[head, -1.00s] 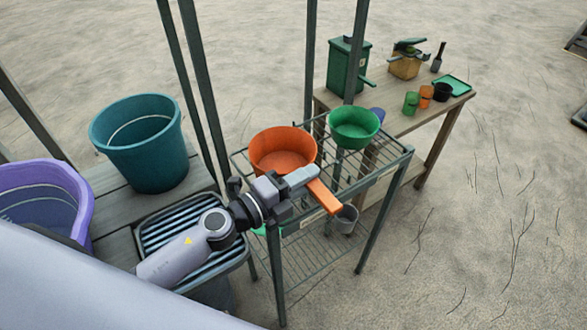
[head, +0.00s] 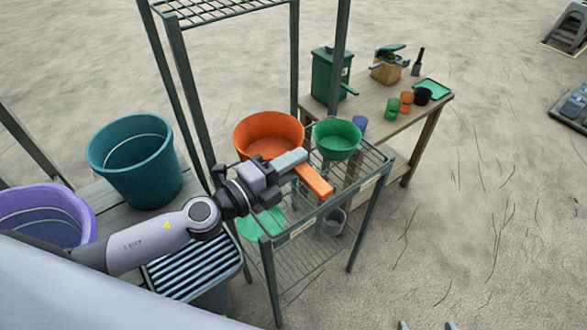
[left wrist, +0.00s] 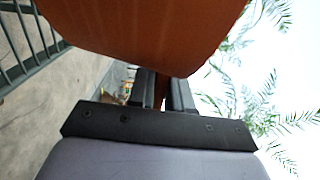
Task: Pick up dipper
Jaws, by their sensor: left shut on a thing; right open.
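The orange dipper (head: 268,134), a round bowl with a flat handle (head: 314,181), is above the top shelf of the wire rack. My left gripper (head: 294,162) is shut on its handle. In the left wrist view the rust-orange underside of the bowl (left wrist: 145,30) fills the top, and the two dark fingers (left wrist: 163,90) close around the handle. A green dipper (head: 336,136) stands on the rack beside it. Only the fingertips of my right gripper (head: 427,325) show at the bottom edge, apart and empty.
The dark wire rack (head: 300,232) has thin posts behind it. A teal bucket (head: 135,160) and a purple tub (head: 42,212) stand at left. A wooden table (head: 392,124) with cups, a green bin and a tray is behind. Open sand lies to the right.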

